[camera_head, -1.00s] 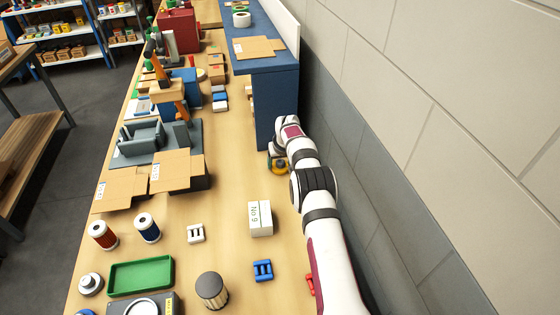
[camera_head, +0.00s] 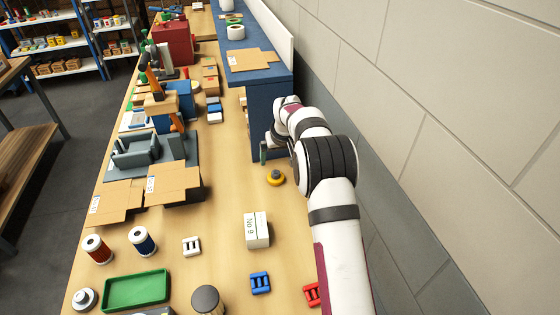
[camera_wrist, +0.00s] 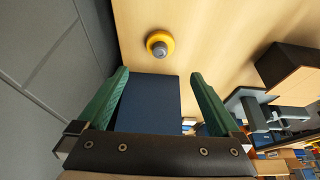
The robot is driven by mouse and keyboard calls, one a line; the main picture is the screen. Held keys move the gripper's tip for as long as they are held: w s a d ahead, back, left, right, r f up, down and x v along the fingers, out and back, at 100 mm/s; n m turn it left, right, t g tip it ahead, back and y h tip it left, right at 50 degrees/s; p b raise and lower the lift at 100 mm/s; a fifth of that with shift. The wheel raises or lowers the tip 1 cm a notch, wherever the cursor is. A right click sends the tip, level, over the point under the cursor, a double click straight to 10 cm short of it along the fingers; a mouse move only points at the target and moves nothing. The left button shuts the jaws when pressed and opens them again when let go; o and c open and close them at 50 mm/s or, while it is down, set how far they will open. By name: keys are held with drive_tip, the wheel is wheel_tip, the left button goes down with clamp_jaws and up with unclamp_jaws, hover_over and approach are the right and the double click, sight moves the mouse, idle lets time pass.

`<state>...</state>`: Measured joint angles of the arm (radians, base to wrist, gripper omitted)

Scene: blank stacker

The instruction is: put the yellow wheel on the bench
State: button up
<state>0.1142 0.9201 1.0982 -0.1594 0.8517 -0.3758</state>
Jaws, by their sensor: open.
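The yellow wheel (camera_head: 276,178) lies flat on the wooden bench (camera_head: 230,205), just in front of the blue cabinet. It has a dark grey hub on top. In the wrist view the yellow wheel (camera_wrist: 160,43) is beyond the fingertips, near the top of the picture, apart from them. My gripper (camera_head: 265,150) is above and behind the wheel, near the cabinet's front. In the wrist view its two green fingers (camera_wrist: 158,85) are spread wide with nothing between them touching.
The blue cabinet (camera_head: 272,115) stands close behind my gripper, and the wall is on the right. A white box marked No 9 (camera_head: 257,230) stands nearer on the bench. A cardboard piece (camera_head: 172,184) lies to the left. Bare wood surrounds the wheel.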

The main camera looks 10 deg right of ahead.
drive_tip(key=s+a+r+m+g, duration=0.15)
drive_tip(key=s+r, duration=0.25)
drive_tip(key=s, duration=0.4)
drive_tip(key=s+a+r+m+y, duration=0.1)
drive_tip(key=s+a+r, duration=0.2)
drive_tip(key=s+r, duration=0.35)
drive_tip(key=s+a+r+m+g, duration=0.1)
drive_tip(key=s+a+r, duration=0.15)
drive_tip(key=s, duration=0.75)
drive_tip(key=s+a+f+m+g, duration=0.1)
drive_tip(key=s, duration=1)
drive_tip(key=s+a+f+m+g, duration=0.1)
drive_tip(key=s, duration=1.1)
drive_tip(key=shift+a+f+y, duration=0.25)
drive_tip(key=shift+f+y, duration=0.15)
drive_tip(key=w+d+r+n+h, duration=0.1)
drive_tip(key=w+d+r+n, duration=0.2)
drive_tip(key=w+d+r, duration=0.25)
drive_tip(key=w+d+r+n+h, duration=0.1)
drive_tip(key=w+d+r+n, duration=0.1)
drive_tip(key=w+d+r, duration=0.35)
wheel_tip(320, 180, down, 11)
drive_tip(key=w+a, duration=0.1)
drive_tip(key=w, duration=0.1)
drive_tip(key=shift+a, duration=0.3)
